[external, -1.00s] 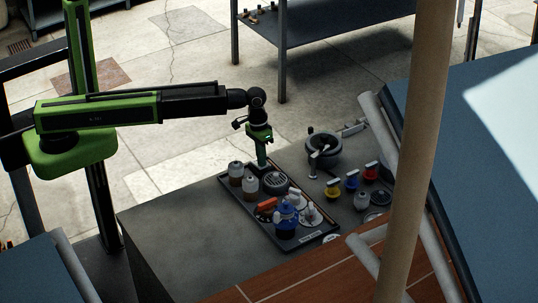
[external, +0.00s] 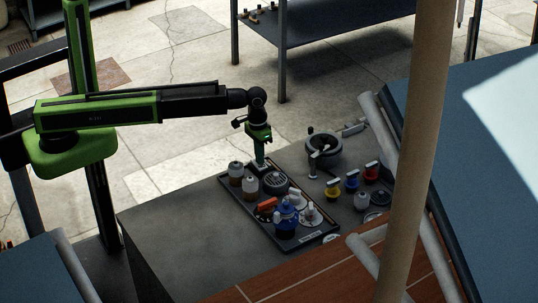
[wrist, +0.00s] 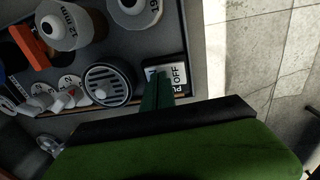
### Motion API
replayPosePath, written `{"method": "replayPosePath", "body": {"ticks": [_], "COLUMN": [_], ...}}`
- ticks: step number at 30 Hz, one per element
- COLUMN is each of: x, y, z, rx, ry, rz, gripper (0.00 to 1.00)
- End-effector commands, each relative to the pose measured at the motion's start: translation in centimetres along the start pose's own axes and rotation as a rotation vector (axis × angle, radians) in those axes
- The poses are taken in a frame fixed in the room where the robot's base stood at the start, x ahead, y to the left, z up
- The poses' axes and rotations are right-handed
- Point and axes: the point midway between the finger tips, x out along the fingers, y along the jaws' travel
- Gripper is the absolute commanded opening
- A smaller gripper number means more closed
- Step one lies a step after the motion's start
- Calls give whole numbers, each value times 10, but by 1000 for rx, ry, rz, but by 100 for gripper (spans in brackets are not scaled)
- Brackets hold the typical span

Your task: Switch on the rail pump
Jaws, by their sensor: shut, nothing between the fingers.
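A small switch plate with a label reading OFF (wrist: 178,74) sits at the tray's edge in the wrist view. More lettering on it is partly hidden, so I cannot read whether it names the rail pump. In the external view the switch plate (external: 260,169) is tiny, at the far end of the tray. My gripper (external: 260,159) points down just above it, fingers together and empty. In the wrist view the green fingertips (wrist: 158,78) overlap the plate's left part; contact cannot be told. The switch's own position is hidden or too small.
The dark panel tray (external: 222,181) holds a round grille (wrist: 108,86), pale bottles (external: 250,187), a blue valve (external: 286,215) and an orange-red handle (external: 266,205). A black round pot (external: 324,151) and coloured knobs (external: 352,181) stand right. A tan post (external: 412,150) rises in front.

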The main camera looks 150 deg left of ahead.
Motion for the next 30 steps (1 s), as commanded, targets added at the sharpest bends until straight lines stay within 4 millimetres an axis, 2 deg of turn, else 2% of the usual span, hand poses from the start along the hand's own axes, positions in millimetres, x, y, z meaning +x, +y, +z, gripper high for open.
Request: {"method": "replayPosePath", "body": {"ticks": [10,14,20,30], "x": [-1,-8,-38,-114], "y": [-1,0,6,22], "z": [0,0,0,0], "rx": [1,1,1,2], "ry": [0,0,0,0], "rz": [1,1,1,1], "gripper": [0,0,0,0]}}
